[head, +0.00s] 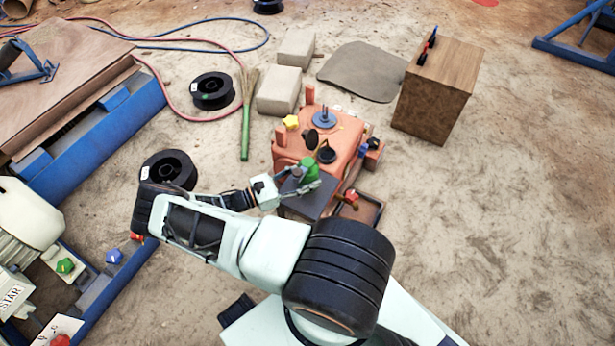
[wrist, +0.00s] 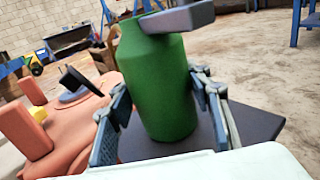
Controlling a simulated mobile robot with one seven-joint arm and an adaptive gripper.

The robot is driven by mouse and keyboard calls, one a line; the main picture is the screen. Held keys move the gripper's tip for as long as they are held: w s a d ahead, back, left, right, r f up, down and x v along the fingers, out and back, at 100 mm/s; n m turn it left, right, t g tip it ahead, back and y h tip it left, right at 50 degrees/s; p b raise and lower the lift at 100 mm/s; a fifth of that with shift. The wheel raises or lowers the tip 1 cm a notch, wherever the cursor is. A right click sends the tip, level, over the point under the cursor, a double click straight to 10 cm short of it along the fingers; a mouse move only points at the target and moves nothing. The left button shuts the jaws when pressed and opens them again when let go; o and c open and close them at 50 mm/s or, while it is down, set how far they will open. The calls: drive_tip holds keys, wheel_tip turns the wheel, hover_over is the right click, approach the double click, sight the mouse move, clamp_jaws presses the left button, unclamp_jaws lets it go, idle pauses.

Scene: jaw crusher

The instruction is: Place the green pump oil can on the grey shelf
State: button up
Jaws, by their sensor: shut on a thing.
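The green pump oil can (wrist: 158,90) stands upright between the two fingers of my gripper (wrist: 160,112), which is shut on it. A dark grey bar-like part covers the can's top in the wrist view. Below and behind the can is the flat dark grey shelf (wrist: 262,125); I cannot tell whether the can's base touches it. In the head view the can (head: 310,171) shows small and partly hidden by my gripper (head: 300,184), over the grey shelf (head: 312,205) beside the orange machine (head: 338,147).
A small tray (head: 369,212) is right of the shelf. Open ground lies at right.

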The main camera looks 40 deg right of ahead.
drive_tip(key=shift+f+b, duration=0.15)
drive_tip(key=shift+b, duration=0.15)
drive_tip(key=o, duration=1.4)
drive_tip(key=shift+o, duration=0.2)
drive_tip(key=shift+r+p, duration=0.35)
drive_tip(key=shift+p, duration=0.05)
drive_tip(key=v, duration=1.1)
drive_tip(key=shift+w+f, duration=0.1)
drive_tip(key=shift+f, duration=0.05)
drive_tip(key=shift+w+a, duration=0.1)
drive_tip(key=shift+a, duration=0.4)
drive_tip(key=shift+w, duration=0.1)
